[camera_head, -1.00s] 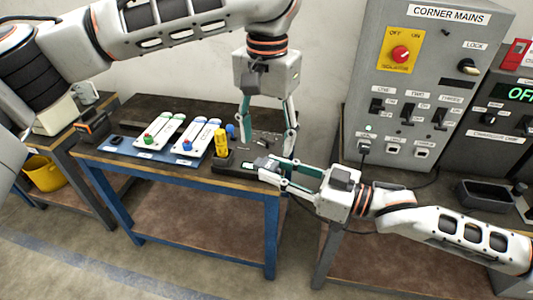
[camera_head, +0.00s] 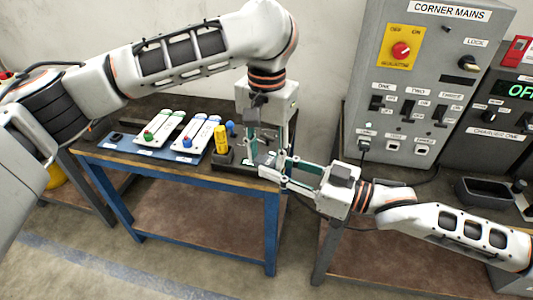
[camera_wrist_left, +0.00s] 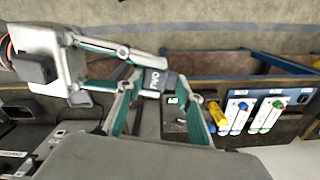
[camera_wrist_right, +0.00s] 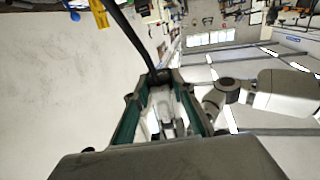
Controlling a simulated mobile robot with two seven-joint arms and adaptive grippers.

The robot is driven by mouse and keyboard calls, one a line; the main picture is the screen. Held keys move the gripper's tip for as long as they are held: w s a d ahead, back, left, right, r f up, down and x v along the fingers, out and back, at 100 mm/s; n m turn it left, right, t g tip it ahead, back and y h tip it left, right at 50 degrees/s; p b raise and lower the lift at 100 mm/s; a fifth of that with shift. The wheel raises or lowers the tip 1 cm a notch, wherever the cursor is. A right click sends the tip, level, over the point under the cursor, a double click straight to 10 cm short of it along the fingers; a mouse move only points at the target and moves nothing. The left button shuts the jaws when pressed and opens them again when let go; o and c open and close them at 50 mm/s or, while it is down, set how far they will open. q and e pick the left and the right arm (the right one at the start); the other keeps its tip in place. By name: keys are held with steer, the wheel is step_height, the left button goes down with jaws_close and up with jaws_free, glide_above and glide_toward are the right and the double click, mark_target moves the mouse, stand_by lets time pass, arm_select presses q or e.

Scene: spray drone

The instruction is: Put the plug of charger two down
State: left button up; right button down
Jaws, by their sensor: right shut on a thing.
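The plug of charger two (camera_wrist_left: 153,82), a grey block marked "TWO", sits between the fingertips of my right gripper in the left wrist view. My right gripper (camera_head: 270,166) is shut on it above the front right of the blue-framed bench (camera_head: 270,200). In the right wrist view a dark cable (camera_wrist_right: 130,35) runs from the fingertips. My left gripper (camera_head: 267,150) points down from above. Its fingers are apart, on either side of the plug in the left wrist view; I cannot tell whether they touch it.
A yellow tool (camera_head: 221,138) stands in a dark holder beside the grippers. Two white panels with coloured knobs (camera_head: 160,128) lie to the left. The grey Corner Mains cabinet (camera_head: 400,130) stands at right, with a plug (camera_head: 364,145) in its left socket.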

steer(key=c, duration=1.6)
jaws_free()
